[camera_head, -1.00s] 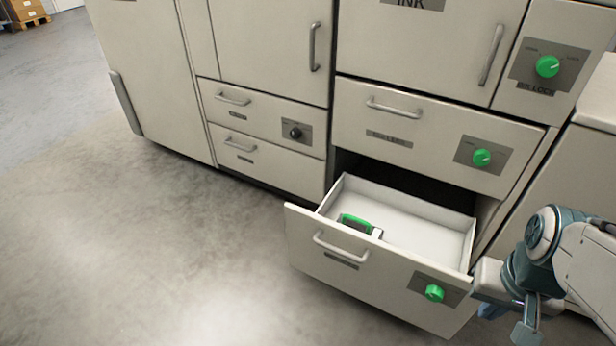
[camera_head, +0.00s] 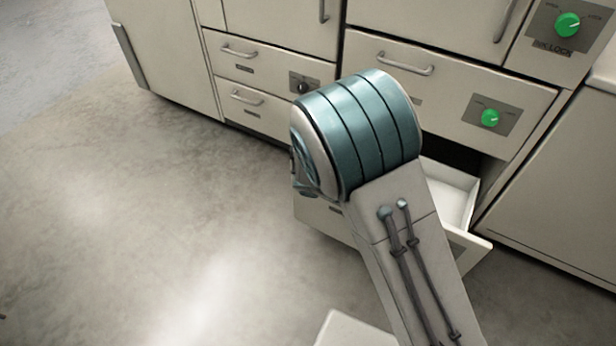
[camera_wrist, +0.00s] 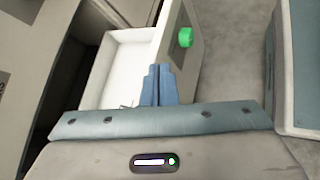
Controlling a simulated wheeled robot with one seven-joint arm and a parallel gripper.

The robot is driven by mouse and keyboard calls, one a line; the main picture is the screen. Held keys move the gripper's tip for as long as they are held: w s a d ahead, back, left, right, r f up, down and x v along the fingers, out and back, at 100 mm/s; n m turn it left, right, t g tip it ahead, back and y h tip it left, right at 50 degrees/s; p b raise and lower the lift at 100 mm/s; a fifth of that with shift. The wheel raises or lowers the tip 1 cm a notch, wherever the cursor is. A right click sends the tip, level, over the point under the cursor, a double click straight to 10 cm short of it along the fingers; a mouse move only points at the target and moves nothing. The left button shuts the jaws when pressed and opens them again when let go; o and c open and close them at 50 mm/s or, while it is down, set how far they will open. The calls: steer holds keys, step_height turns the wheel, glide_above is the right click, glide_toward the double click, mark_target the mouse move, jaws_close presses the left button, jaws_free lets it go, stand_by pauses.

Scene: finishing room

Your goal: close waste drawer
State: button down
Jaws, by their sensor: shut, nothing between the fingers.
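The waste drawer (camera_head: 455,196) is the open bottom right drawer, pale with a white inside. In the head view my arm hides most of it, including its handle. In the wrist view its white inside (camera_wrist: 120,68) and its front panel (camera_wrist: 197,62) with a green knob (camera_wrist: 185,37) show. My gripper (camera_wrist: 159,72) is shut and empty, its fingers together at the drawer front's edge in the picture. I cannot tell whether they touch it. The head view does not show the fingers.
A closed drawer with a green knob (camera_head: 490,118) is above the open one. Two small closed drawers (camera_head: 245,97) are to the left. A pale cabinet (camera_head: 560,190) stands at the right. The concrete floor (camera_head: 150,230) at the left is clear.

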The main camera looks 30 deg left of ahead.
steer(key=s+a+f+n+t+y, duration=0.3)
steer(key=a+n+t, duration=0.15)
steer(key=a, duration=0.35)
steer(key=s+a+f+n+t+y, duration=0.2)
steer(key=a+f+n+t+y, duration=0.15)
steer(key=a+n, duration=0.35)
steer(key=s+a+f+n+t+y, duration=0.25)
steer(key=a+f+n+t, duration=0.2)
steer(key=a, duration=0.45)
steer(key=w+b, duration=0.4)
steer(key=w, duration=0.9)
steer(key=shift+w+d+r, duration=0.25)
steer(key=shift+d+r, duration=0.1)
steer(key=shift+r, duration=0.1)
